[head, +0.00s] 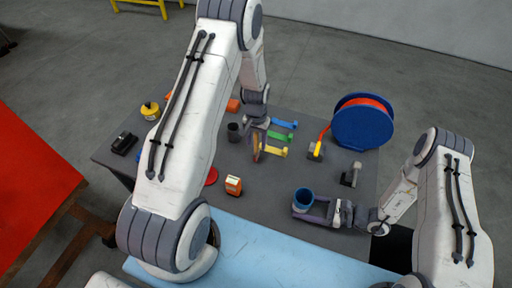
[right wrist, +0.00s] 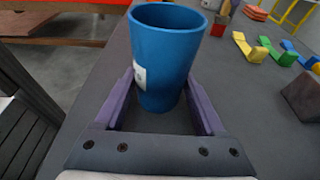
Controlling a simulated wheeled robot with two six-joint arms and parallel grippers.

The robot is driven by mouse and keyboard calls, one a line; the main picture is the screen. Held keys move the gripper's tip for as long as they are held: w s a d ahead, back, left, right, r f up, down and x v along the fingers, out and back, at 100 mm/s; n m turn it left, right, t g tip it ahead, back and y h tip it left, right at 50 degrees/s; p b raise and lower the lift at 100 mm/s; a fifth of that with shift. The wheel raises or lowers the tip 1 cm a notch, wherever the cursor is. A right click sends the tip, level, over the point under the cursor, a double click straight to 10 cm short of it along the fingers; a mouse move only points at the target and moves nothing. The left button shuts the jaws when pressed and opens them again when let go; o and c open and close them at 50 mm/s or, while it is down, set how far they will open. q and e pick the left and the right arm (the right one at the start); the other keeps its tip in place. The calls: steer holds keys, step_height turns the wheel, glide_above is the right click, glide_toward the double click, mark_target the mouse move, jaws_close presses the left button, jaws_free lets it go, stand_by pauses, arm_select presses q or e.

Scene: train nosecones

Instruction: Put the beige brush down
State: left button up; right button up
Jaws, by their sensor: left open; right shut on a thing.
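A tan-brown upright piece, which looks like the beige brush (head: 256,147), is at the middle of the dark table. My left gripper (head: 259,126) is open just above and behind it; whether they touch is hard to tell. The fingers are partly hidden by my own arm. My right gripper (head: 319,210) is shut on a blue cup (head: 303,197) near the table's front right. In the right wrist view, the blue cup (right wrist: 165,55) is upright between the purple fingers of the right gripper (right wrist: 158,100).
Blue, green (head: 281,136) and yellow (head: 273,151) pieces lie right beside the left gripper. A blue reel (head: 362,122) stands at the back right. An orange-white box (head: 233,185) and a dark cup (head: 234,131) are to the left. The table (head: 265,195) is bare toward the front.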

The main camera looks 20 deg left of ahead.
arm_select(q)
step_height(320, 180, down, 2)
steer(key=shift+f, duration=0.1)
jaws_close()
steer(key=shift+r, duration=0.25)
